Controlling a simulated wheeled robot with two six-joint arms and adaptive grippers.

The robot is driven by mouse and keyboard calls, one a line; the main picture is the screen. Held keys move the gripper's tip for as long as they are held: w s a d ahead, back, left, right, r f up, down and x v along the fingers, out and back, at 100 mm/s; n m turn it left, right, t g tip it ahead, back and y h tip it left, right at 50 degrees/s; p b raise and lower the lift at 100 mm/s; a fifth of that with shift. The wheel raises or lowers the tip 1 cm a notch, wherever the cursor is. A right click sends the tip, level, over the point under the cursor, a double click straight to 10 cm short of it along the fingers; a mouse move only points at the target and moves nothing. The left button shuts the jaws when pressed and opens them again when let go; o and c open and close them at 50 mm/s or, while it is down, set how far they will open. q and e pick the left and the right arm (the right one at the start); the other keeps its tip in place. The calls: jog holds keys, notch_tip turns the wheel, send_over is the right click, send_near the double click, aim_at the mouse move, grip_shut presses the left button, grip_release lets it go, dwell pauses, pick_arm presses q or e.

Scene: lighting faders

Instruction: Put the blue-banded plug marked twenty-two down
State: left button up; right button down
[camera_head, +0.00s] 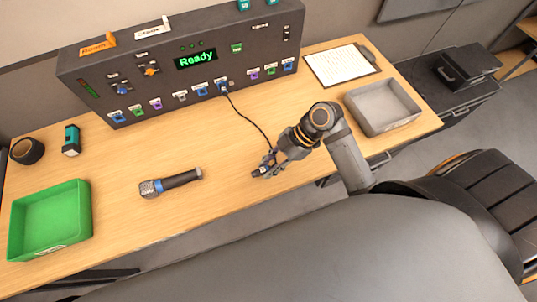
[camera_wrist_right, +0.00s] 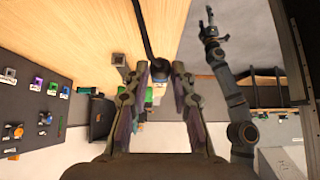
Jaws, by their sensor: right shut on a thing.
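My right gripper (camera_head: 267,169) is shut on a dark plug (camera_head: 261,173) at the end of a black cable, low over or at the table's front edge; I cannot tell if it touches the wood. In the right wrist view the cable (camera_wrist_right: 145,28) runs down between the fingers of my right gripper (camera_wrist_right: 160,76). The plug's band and number are not readable.
A grey tray (camera_head: 385,122) stands right of my right arm, with a clipboard (camera_head: 341,65) behind it. A microphone (camera_head: 171,182) lies left of the gripper. A green tray (camera_head: 80,215) is at far left. The table (camera_head: 215,145) between microphone and cable is clear.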

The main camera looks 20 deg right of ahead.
jog(key=w+d+f, duration=0.1)
jog(key=w+f, duration=0.3)
jog(key=w+d+f+p, duration=0.1)
jog(key=w+f, duration=0.1)
jog(key=shift+w+d, duration=0.3)
jog(key=shift+w+d+f, duration=0.2)
jog(key=shift+w+f, duration=0.1)
jog(key=shift+f, duration=0.2)
jog(key=shift+w+f+p, duration=0.1)
jog(key=shift+f+p, duration=0.25)
jog(key=shift+p, duration=0.05)
notch_tip(320, 180, down, 2)
jog(key=shift+f+p, duration=0.15)
jog(key=shift+p, duration=0.2)
jog(key=shift+f+b, duration=0.4)
jog(key=shift+f, duration=0.05)
jog(key=c, duration=1.1)
grip_release()
jog(key=shift+r, duration=0.15)
